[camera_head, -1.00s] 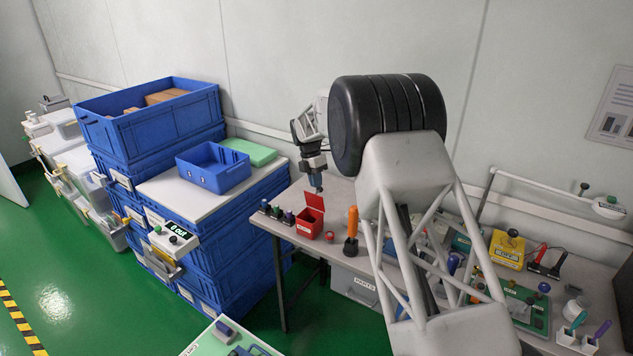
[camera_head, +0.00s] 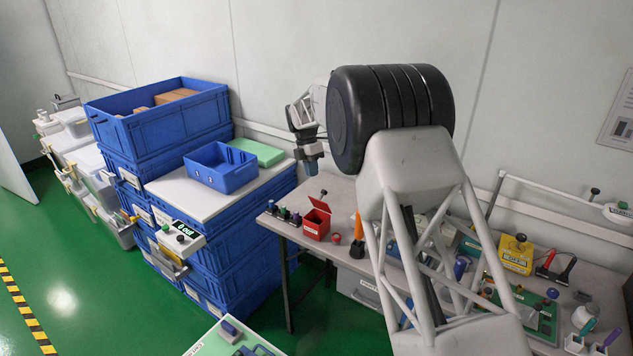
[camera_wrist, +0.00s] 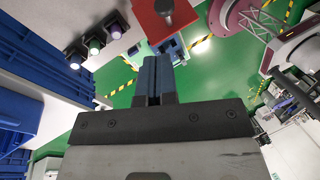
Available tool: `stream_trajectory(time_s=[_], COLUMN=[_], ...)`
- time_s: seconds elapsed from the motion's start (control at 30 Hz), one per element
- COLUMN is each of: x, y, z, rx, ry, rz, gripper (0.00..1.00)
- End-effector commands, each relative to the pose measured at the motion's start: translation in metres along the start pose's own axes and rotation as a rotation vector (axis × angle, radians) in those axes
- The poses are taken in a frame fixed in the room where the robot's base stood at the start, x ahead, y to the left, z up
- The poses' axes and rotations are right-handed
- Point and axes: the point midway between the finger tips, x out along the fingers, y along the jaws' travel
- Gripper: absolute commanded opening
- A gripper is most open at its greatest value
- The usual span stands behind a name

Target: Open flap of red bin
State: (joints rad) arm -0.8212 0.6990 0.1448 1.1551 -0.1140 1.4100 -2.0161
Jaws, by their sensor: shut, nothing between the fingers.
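The red bin (camera_head: 315,226) stands on the grey workbench, left of the black and grey arm parts. Its red flap (camera_head: 319,204) is raised at a steep tilt, and the mouth of the bin shows below it. A dark knob (camera_head: 323,194) shows at the flap's top edge. In the wrist view a red surface (camera_wrist: 150,22) with a grey knob (camera_wrist: 174,11) shows at the top, past the fingertips. My gripper (camera_head: 313,169) is above the flap and apart from it. Its blue fingers (camera_wrist: 153,58) are together and empty.
Several dark-based knobs (camera_head: 283,213) stand left of the bin. A red round button (camera_head: 336,239) and an orange-handled tool (camera_head: 358,226) are to its right. Blue crates (camera_head: 235,232) stand left of the bench.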

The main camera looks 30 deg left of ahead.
Motion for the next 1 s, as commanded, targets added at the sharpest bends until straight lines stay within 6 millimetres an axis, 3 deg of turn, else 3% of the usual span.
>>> stream_trajectory(time_s=[0.2, 0.4, 1.0], x=[-0.038, -0.058, -0.066], y=[-0.001, -0.002, -0.003], z=[-0.004, -0.006, -0.006], rx=[0.001, 0.001, 0.001], ry=[-0.002, -0.002, -0.003], rz=[0.003, 0.003, 0.004], gripper=[0.0, 0.0, 0.0])
